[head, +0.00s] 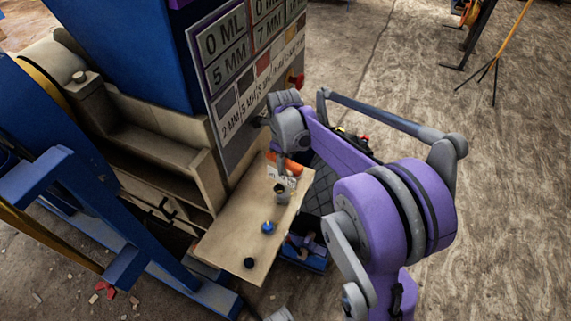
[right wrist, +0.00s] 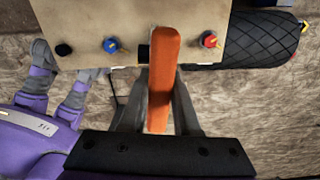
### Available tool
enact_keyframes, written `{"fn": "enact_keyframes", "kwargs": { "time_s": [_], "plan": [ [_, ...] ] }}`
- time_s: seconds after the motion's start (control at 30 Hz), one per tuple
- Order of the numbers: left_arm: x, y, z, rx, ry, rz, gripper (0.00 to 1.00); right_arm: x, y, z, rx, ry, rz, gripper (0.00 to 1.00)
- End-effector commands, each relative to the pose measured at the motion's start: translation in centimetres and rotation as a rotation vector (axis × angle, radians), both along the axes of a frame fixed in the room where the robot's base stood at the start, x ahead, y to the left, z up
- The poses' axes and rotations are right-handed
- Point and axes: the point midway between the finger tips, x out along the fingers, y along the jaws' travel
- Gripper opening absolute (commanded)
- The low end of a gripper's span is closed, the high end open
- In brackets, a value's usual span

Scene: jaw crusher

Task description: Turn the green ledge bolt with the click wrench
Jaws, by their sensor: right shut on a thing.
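An orange handle, taken to be the click wrench (head: 290,164), is held over the beige ledge (head: 227,246). It also shows in the right wrist view (right wrist: 164,60), pointing away from my right gripper (right wrist: 158,108). That gripper is shut on the handle, one finger on each side; it hangs over the ledge's far end in the head view (head: 276,154). A dark cylindrical piece (head: 281,190) stands on the ledge near the handle; I cannot tell whether it belongs to the wrench. I cannot make out the green ledge bolt; it may be hidden. My left gripper is out of view.
A black bolt (head: 249,262) and a blue bolt (head: 267,227) stand on the ledge; a red one (right wrist: 209,40) is right of the handle. A labelled panel (head: 240,75) rises behind. A blue bin (head: 305,256) and a black quilted object (right wrist: 250,38) lie beside the ledge.

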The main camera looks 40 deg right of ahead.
Motion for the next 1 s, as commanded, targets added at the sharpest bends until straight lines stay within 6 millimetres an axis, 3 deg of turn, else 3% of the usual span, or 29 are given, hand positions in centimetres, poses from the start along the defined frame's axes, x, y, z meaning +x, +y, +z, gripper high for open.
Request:
{"fn": "enact_keyframes", "kwargs": {
  "time_s": [1.0],
  "plan": [
    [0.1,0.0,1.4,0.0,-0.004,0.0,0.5,0.4,0.2,2.1,0.004,-0.009,0.004,0.0]
  ]
}}
